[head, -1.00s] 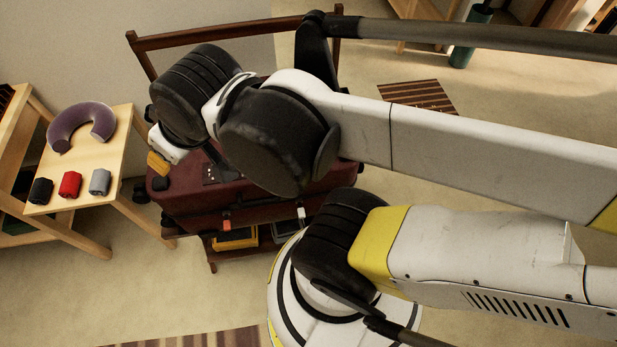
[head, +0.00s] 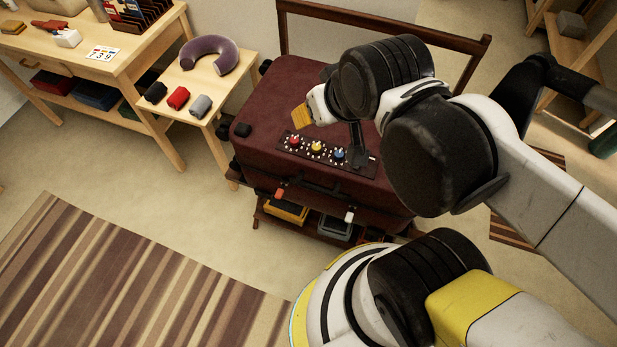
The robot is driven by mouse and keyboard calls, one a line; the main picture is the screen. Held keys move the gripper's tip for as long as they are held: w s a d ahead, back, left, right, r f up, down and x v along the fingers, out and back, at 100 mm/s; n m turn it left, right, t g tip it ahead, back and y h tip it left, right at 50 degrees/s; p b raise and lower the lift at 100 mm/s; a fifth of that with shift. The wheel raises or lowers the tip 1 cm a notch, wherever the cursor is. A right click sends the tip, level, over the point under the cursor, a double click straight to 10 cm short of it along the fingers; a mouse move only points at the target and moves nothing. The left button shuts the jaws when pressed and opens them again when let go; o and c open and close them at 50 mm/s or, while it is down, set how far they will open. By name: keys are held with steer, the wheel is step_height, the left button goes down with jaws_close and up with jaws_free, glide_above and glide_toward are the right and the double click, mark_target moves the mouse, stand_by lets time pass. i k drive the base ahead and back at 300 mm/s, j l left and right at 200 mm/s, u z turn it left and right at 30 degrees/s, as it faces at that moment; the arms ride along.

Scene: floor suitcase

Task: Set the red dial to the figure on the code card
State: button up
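The red dial (head: 294,142) is at the left end of a dark panel (head: 306,155) on the maroon suitcase (head: 290,95). White marks ring it; the figure it points to is too small to read. The code card (head: 103,53) lies on the wooden desk at upper left, with colored marks above dark figures that I cannot read surely.
A yellow dial (head: 316,148) and a blue dial (head: 339,154) sit right of the red one. A side table (head: 222,88) holds a purple neck pillow (head: 209,60) and small rolls. Striped rug (head: 130,275) lies on open floor.

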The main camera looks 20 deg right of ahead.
mark_target(294, 141)
steer(key=k+l+u, duration=0.2)
steer(key=u, duration=0.2)
steer(key=k+l+u, duration=0.1)
steer(key=k+u, duration=0.35)
